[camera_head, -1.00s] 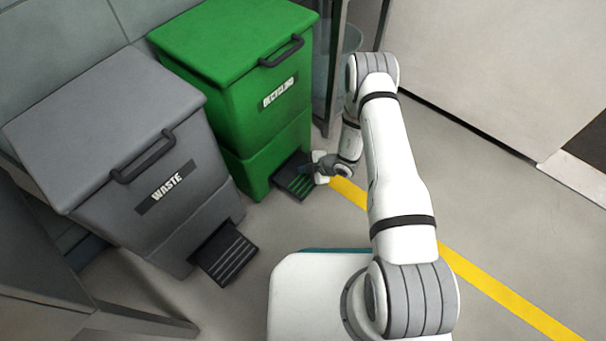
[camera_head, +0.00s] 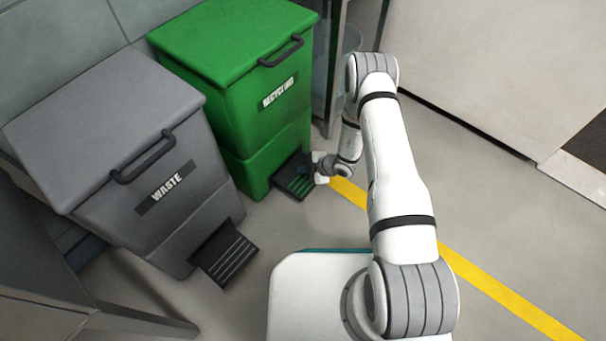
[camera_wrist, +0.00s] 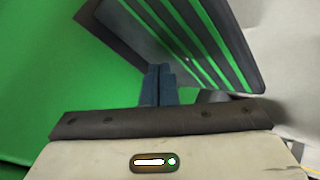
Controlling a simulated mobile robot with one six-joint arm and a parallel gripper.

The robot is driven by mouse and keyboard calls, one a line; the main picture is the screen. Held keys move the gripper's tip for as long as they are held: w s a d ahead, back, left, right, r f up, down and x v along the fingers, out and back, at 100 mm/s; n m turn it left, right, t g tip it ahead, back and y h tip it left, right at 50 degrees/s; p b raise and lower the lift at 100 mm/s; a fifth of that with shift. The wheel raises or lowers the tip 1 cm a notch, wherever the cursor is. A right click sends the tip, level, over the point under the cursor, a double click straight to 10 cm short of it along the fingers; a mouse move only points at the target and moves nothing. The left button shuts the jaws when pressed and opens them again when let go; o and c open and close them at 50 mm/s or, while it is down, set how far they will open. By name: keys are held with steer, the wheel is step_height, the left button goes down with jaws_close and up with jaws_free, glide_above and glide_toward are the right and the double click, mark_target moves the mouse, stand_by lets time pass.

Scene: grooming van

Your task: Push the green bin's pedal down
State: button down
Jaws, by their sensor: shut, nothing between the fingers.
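The green bin (camera_head: 235,75), labelled RECYCLING, stands against the wall with its lid closed. Its dark pedal (camera_head: 296,187) with green stripes sticks out at the front base. In the wrist view the pedal (camera_wrist: 205,45) fills the upper middle, tilted, with the green bin wall (camera_wrist: 45,65) to its left. My gripper (camera_head: 303,169) is at the pedal's upper right part in the head view. In the wrist view its blue fingers (camera_wrist: 159,70) are together and empty, overlapping the pedal's near edge. I cannot tell whether they touch it.
A grey WASTE bin (camera_head: 105,130) stands left of the green bin, with its own dark pedal (camera_head: 228,254) in front. A yellow floor line (camera_head: 490,287) runs towards the lower right. The floor right of that line is clear. A grey post stands behind my arm.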

mark_target(304, 175)
steer(key=shift+f, duration=0.1)
stand_by(0.3)
steer(key=shift+f+b, duration=0.35)
steer(key=shift+f+b, duration=1)
steer(key=shift+f, duration=0.3)
stand_by(1.1)
steer(key=shift+r, duration=0.15)
steer(key=shift+r+p, duration=1.2)
steer(key=shift+r, duration=0.35)
steer(key=shift+r+p, duration=1.9)
steer(key=shift+r, duration=0.7)
steer(key=shift+f, duration=0.1)
